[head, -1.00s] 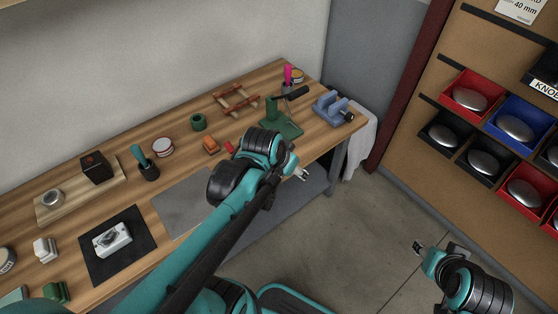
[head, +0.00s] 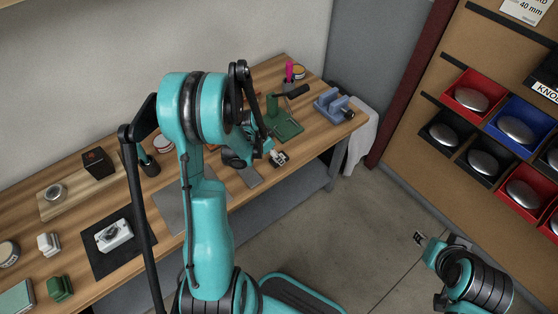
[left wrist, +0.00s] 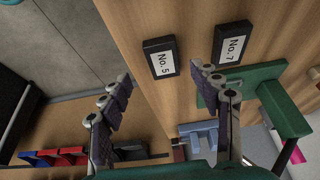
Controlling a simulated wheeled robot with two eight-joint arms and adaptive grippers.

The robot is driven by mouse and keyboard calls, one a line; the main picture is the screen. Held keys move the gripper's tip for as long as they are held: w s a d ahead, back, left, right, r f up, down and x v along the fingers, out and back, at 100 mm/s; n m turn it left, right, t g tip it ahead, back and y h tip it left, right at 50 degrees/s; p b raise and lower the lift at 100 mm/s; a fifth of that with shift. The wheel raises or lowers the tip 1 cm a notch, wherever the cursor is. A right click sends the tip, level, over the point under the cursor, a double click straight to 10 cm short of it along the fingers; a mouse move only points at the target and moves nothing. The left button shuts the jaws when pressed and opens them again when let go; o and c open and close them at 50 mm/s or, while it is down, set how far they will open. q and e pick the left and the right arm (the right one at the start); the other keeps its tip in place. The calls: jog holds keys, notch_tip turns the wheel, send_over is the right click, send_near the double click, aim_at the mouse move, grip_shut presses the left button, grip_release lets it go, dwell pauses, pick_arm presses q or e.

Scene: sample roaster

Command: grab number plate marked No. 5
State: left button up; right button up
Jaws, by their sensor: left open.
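The No. 5 plate (left wrist: 152,45), a dark block with a white label, lies on the wooden bench in the left wrist view. A similar No. 7 plate (left wrist: 220,41) lies to its right, by a green stand. My left gripper (left wrist: 164,74) is open and empty, its fingers apart on either side of the No. 5 plate in that view, with the right finger near the No. 7 plate. In the head view my left gripper (head: 277,157) is low by the bench's front edge; the labels are unreadable there. My right gripper (head: 420,238) is over the floor, its jaws too small to judge.
The green stand (head: 287,127) and a blue vise (head: 332,104) stand at the bench's right end. A dark mat (head: 128,257) with a white device lies at left. Shelves with red bins (head: 461,106) are at right. Floor between bench and shelves is clear.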

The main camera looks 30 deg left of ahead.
pick_arm(q)
jog(key=b+x, duration=0.1)
jog(key=x, duration=0.1)
jog(key=b+x, duration=0.1)
jog(key=x, duration=0.2)
jog(key=shift+w+a, duration=0.1)
jog(key=shift+a, duration=0.15)
jog(key=shift+r, duration=0.1)
jog(key=shift+c, duration=0.3)
jog(key=c, duration=1.3)
jog(key=shift+c, duration=0.2)
